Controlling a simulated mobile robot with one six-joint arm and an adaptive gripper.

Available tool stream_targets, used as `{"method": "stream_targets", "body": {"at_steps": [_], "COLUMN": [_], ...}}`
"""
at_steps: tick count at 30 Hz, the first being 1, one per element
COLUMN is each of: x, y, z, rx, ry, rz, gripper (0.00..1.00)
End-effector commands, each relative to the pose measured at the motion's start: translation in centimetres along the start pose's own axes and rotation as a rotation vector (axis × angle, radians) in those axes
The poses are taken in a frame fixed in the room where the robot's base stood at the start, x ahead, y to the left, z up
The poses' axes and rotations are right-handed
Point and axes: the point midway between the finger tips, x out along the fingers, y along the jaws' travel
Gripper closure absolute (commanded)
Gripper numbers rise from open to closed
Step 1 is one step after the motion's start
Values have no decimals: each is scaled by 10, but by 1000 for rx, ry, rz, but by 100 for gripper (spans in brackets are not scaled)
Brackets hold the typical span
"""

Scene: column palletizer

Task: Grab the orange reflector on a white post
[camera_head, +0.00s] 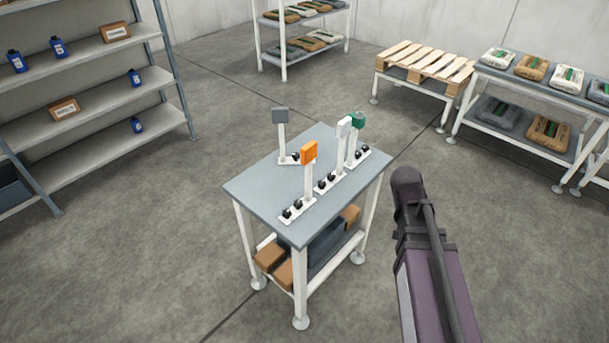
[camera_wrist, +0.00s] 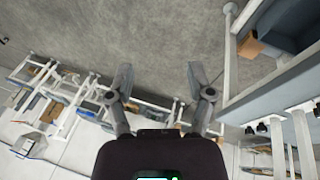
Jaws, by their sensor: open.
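The orange reflector (camera_head: 309,152) sits on top of an upright white post (camera_head: 308,184) near the front of a small grey-topped table (camera_head: 260,183). The post stands on a white base plate with dark knobs. In the wrist view my gripper (camera_wrist: 160,82) is open, with nothing between its fingers. The table edge and some white posts (camera_wrist: 301,142) are at the right of that view, off to the side of the fingers. The orange reflector does not show in the wrist view. In the head view my arm is right of the table and my gripper cannot be made out.
Close by on the table stand a grey reflector (camera_head: 281,115), a white one (camera_head: 344,124) and a green one (camera_head: 358,119). Boxes (camera_head: 270,255) lie on the lower shelf. Shelving stands at left, a pallet (camera_head: 425,62) at the back. Floor around the table is clear.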

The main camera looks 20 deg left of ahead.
Motion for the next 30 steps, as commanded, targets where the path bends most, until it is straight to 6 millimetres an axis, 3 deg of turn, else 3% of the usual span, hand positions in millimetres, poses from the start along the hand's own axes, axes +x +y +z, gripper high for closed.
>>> {"method": "stream_targets", "body": {"at_steps": [6,16,23,30], "x": [-24,-72,-114,-163], "y": [-54,-139,-204,-274], "z": [-17,-28,-23,-5], "rx": [59,159,229,298], "ry": [134,379,566,759], "rz": [80,130,108,34], "gripper": [31,31,31,31]}}
